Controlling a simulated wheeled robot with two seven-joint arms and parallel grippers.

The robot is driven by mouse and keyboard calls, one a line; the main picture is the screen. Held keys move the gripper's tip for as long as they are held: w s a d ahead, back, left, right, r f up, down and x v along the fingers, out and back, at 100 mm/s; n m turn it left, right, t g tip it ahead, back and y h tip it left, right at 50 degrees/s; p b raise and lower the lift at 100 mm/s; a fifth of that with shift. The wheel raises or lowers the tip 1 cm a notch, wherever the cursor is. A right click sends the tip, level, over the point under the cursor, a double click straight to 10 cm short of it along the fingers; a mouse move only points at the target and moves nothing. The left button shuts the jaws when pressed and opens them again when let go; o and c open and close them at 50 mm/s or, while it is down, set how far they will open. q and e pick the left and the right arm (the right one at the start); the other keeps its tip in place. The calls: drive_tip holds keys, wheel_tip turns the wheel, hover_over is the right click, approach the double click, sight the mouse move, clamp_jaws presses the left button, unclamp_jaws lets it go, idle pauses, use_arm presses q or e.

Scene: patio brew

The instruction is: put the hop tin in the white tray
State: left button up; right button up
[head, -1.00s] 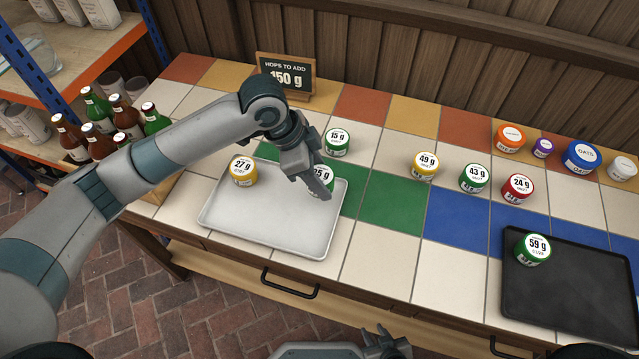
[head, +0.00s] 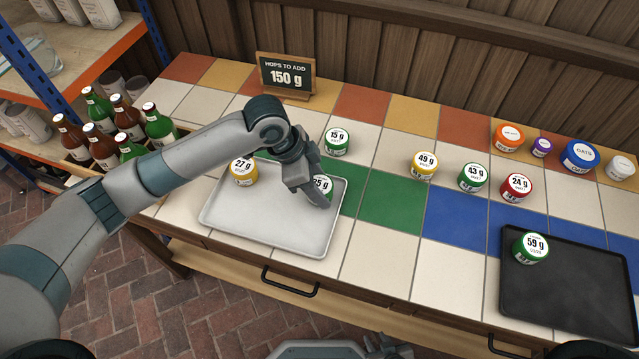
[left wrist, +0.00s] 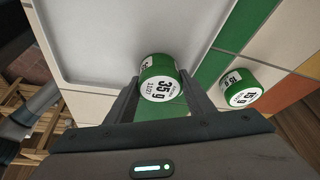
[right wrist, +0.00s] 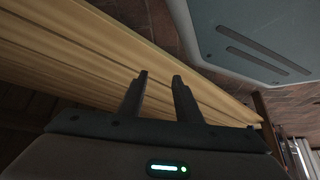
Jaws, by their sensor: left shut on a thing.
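The white tray (head: 270,228) lies on the tiled counter in the head view, left of the middle. My left gripper (head: 318,198) is at its back right corner, shut on a green hop tin marked 35 g (head: 323,184). In the left wrist view the 35 g tin (left wrist: 158,80) sits between both fingers, over or on the tray's edge area; contact with the tray floor cannot be told. A yellow 27 g tin (head: 243,171) stands in the tray's back left corner. My right gripper (right wrist: 161,78) is open and empty, low by the counter's front.
A green 15 g tin (head: 337,141) stands just behind the tray. Tins of 49 g (head: 425,166), 43 g (head: 473,178) and 24 g (head: 516,187) stand to the right. A black tray (head: 570,292) holds a 59 g tin (head: 531,247). A sign (head: 287,76) reads 150 g.

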use_arm(q)
drive_tip(key=shift+f, duration=0.1)
use_arm(e)
drive_tip(key=shift+w+r, duration=0.1)
drive_tip(key=shift+w, duration=0.1)
use_arm(q)
drive_tip(key=o, duration=0.8)
use_arm(e)
drive_tip(key=shift+d, duration=0.1)
use_arm(q)
drive_tip(key=shift+a+r, duration=0.15)
drive_tip(key=shift+r, duration=0.4)
drive_tip(key=b+v, duration=0.1)
drive_tip(key=v, duration=1)
drive_tip(key=shift+r, duration=0.1)
use_arm(e)
drive_tip(key=w+a, duration=0.1)
drive_tip(key=w+a+r+t, duration=0.1)
drive_tip(key=shift+w+r, duration=0.2)
drive_tip(key=shift+w, duration=0.2)
drive_tip(key=shift+d, duration=0.35)
